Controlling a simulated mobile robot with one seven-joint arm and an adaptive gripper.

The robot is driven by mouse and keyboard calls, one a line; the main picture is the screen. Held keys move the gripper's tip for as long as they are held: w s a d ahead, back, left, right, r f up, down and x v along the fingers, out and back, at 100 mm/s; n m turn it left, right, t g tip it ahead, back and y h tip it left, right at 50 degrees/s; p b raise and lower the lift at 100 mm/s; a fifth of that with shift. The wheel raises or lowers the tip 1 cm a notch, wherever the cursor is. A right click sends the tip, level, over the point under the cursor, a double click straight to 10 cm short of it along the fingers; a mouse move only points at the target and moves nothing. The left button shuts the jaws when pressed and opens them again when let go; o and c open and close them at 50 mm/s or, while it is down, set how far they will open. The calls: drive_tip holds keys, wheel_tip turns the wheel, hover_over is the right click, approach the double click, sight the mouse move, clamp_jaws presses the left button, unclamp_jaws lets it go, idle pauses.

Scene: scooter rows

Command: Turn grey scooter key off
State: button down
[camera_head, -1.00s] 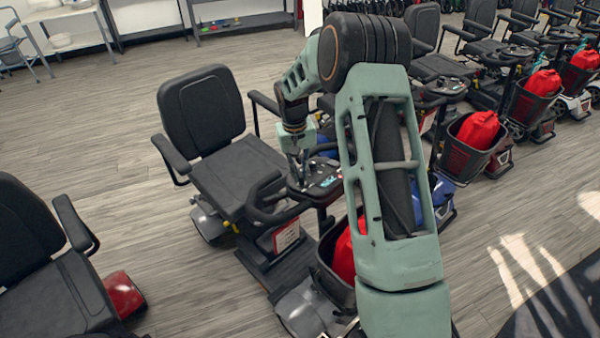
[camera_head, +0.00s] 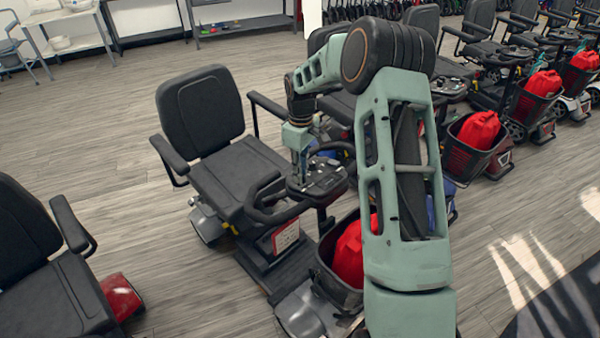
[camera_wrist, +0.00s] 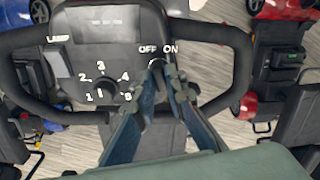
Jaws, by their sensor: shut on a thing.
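The grey scooter (camera_head: 305,310) stands in front of me, with a black seat and a black dashboard (camera_head: 325,180) on its tiller. In the wrist view the dashboard (camera_wrist: 110,50) carries a numbered dial (camera_wrist: 108,88), a LAMP switch and a key switch marked OFF and ON. My gripper (camera_head: 302,175) points down at the dashboard. In the wrist view my gripper (camera_wrist: 164,68) has its fingertips close together just below the OFF and ON marks, shut on the key. The fingers mostly hide the key, and I cannot tell which way it points.
The black handlebar loop (camera_wrist: 240,70) surrounds the dashboard. A red bag (camera_head: 350,255) sits in the front basket. Another scooter seat (camera_head: 40,260) is at the left, and a row of scooters (camera_head: 490,80) extends to the right. Open floor (camera_head: 90,130) lies at the upper left.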

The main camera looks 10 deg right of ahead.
drive_tip(key=shift+n, duration=1.3)
drive_tip(key=c, duration=2)
unclamp_jaws()
drive_tip(key=shift+o, duration=0.2)
drive_tip(key=shift+r, duration=0.1)
wheel_tip(320, 180, up, 12)
drive_tip(key=shift+w+d, duration=0.2)
drive_tip(key=shift+w, duration=0.25)
drive_tip(key=shift+f, duration=0.2)
